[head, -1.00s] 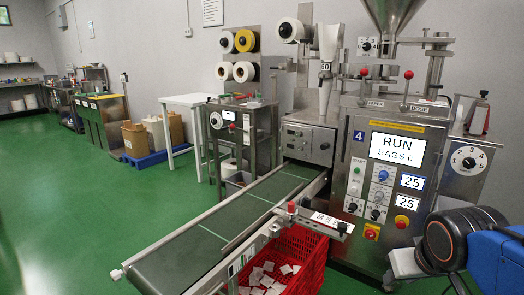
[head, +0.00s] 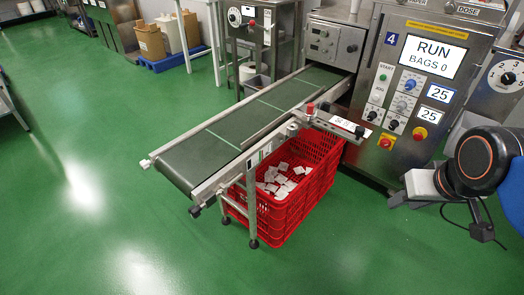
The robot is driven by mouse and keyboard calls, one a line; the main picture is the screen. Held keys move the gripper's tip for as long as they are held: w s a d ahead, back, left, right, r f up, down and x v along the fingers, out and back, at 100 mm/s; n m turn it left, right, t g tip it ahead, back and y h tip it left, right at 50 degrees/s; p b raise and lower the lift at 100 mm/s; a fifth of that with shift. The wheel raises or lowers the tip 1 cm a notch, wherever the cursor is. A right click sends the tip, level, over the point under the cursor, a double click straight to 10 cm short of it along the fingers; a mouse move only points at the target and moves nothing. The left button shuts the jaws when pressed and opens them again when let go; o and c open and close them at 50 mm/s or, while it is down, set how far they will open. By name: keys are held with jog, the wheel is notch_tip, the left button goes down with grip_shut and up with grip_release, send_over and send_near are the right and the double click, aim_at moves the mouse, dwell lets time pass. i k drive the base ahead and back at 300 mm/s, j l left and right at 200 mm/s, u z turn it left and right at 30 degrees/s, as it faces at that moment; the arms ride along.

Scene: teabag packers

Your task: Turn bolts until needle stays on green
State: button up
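The packing machine (head: 398,150) stands at the right, its screen reading "RUN BAGS 0". A conveyor (head: 240,125) with a dark green belt runs from it toward the lower left. A small white marked plate (head: 343,123) sits on a bracket by the belt; any needle or green zone is too small to see. My gripper (head: 440,214) is at the right, over the floor, apart from everything. Its opening is unclear.
A red crate (head: 322,183) with several white teabags stands under the conveyor. A numbered dial (head: 508,78) is at the right edge. A metal cabinet (head: 258,35) stands behind the belt. The green floor (head: 100,220) is clear at the left and front.

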aim_at(145, 165)
jog(key=u, duration=1.5)
jog(key=i+l+u, duration=0.15)
jog(key=l, duration=0.2)
jog(key=i+l+u, duration=0.15)
jog(key=i+l, duration=0.15)
jog(key=l, duration=0.05)
